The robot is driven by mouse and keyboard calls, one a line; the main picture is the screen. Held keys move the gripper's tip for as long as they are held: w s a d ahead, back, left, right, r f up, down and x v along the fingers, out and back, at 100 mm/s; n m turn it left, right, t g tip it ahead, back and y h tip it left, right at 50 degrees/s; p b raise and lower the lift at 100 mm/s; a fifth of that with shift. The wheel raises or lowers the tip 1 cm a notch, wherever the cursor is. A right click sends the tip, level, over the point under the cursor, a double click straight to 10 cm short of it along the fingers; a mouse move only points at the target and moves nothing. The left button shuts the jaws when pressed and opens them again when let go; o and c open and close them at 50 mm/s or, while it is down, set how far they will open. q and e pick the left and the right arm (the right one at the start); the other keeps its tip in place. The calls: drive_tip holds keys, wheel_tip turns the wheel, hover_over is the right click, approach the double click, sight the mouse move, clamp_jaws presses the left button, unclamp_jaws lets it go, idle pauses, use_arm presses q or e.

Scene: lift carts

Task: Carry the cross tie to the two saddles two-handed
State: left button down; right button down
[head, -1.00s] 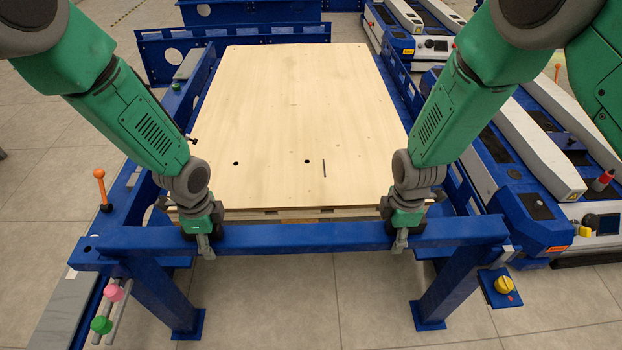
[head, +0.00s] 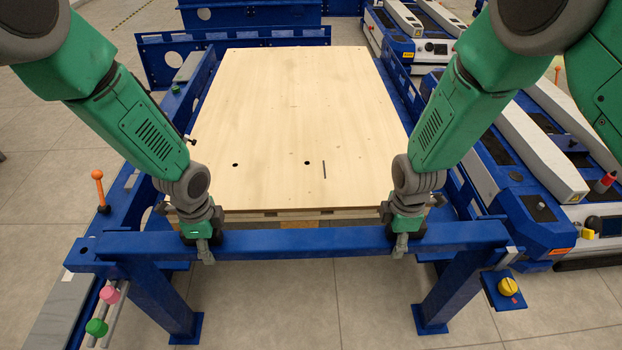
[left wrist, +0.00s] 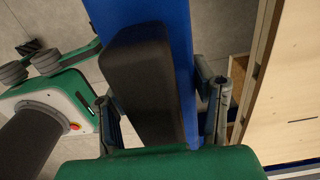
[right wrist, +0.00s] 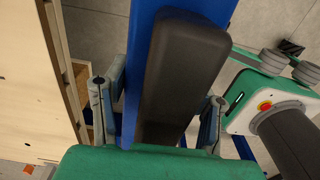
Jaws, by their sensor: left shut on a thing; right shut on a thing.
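The cross tie is a long blue beam (head: 310,241) lying level across the front of the head view, before the wooden board. My left gripper (head: 205,252) is shut on its left part and my right gripper (head: 401,246) on its right part. In the left wrist view the fingers (left wrist: 163,110) stand on either side of the beam (left wrist: 172,30); the right wrist view shows the same for the right fingers (right wrist: 160,115). Blue posts (head: 160,295) (head: 447,290) with foot plates stand below the beam. I cannot clearly make out the two saddles or whether the beam touches them.
A light wooden board (head: 300,120) lies inside a blue frame behind the beam. An orange-knobbed lever (head: 98,176), pink knob (head: 110,295) and green knob (head: 96,327) are at left. A yellow knob (head: 508,287) is at right. Blue and white carts (head: 540,150) stand further right. Floor in front is clear.

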use_arm(q)
drive_tip(key=c, duration=0.6)
unclamp_jaws()
drive_tip(key=shift+s, duration=0.1)
use_arm(e)
drive_tip(key=c, duration=0.6)
unclamp_jaws()
use_arm(q)
drive_tip(key=shift+c, duration=0.7)
drive_tip(key=shift+r, duration=0.15)
use_arm(e)
drive_tip(key=shift+r, duration=0.15)
use_arm(q)
drive_tip(key=shift+r+p, duration=4.6)
drive_tip(key=shift+r, duration=0.3)
use_arm(e)
drive_tip(key=shift+r, duration=4.5)
